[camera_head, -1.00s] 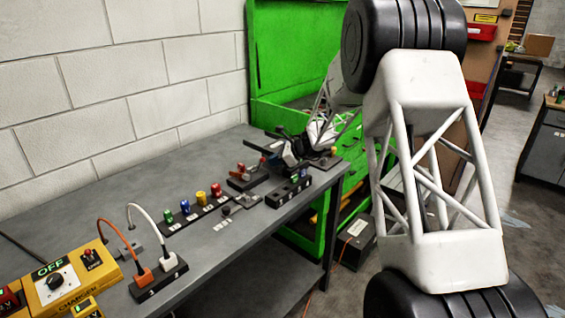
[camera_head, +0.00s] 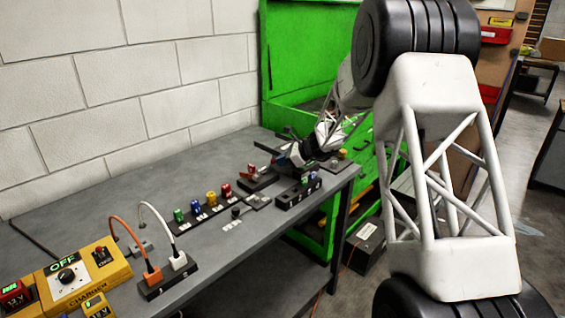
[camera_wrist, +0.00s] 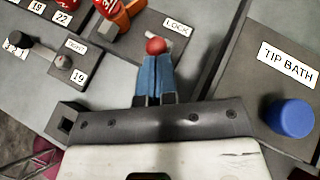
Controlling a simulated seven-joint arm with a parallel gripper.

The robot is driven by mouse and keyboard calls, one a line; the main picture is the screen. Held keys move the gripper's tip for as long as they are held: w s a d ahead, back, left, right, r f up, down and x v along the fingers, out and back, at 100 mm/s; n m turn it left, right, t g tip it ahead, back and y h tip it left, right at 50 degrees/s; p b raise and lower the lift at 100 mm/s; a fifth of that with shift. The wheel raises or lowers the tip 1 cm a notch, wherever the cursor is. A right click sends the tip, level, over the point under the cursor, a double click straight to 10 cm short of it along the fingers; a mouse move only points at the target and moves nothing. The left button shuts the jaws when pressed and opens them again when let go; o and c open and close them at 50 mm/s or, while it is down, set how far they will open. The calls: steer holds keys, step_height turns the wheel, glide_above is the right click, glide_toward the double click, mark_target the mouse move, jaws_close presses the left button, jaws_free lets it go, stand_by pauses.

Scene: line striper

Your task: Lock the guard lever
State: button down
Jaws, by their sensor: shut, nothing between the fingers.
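A dark plate marked LOCK (camera_wrist: 177,25) lies below my gripper in the wrist view. A red ball knob (camera_wrist: 156,46) sits over this plate, right at my fingertips. An orange lever-like part (camera_wrist: 121,14) with a red piece beside it shows at the top edge, partly cut off. I cannot tell how the knob and the orange part join. My gripper (camera_wrist: 155,66) is shut, its blue fingers together, pointing at the knob and holding nothing. Contact with the knob is unclear. In the head view my gripper (camera_head: 278,152) is low over the bench's far end, hiding part of the fixtures.
A block marked TIP BATH (camera_wrist: 252,85) with a blue cap (camera_wrist: 291,117) stands to the right of my gripper. A small black-knobbed fixture (camera_wrist: 62,62) is to the left. The grey bench (camera_head: 120,190) also carries a colored-cap rack (camera_head: 198,212) and a yellow charger (camera_head: 90,272).

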steer(key=shift+w+a+r, duration=0.2)
steer(key=shift+r, duration=0.05)
steer(key=shift+w+a+r, duration=0.7)
steer(key=shift+w+a, duration=0.1)
steer(key=shift+w+a+r+m+g+h, duration=0.2)
steer(key=shift+w+a+m+g+h, duration=0.2)
steer(key=shift+w+a+g+h, duration=0.65)
steer(key=shift+w+a, duration=0.15)
steer(key=shift+t, duration=0.25)
steer(key=shift+r, duration=0.2)
steer(key=shift+r, duration=0.7)
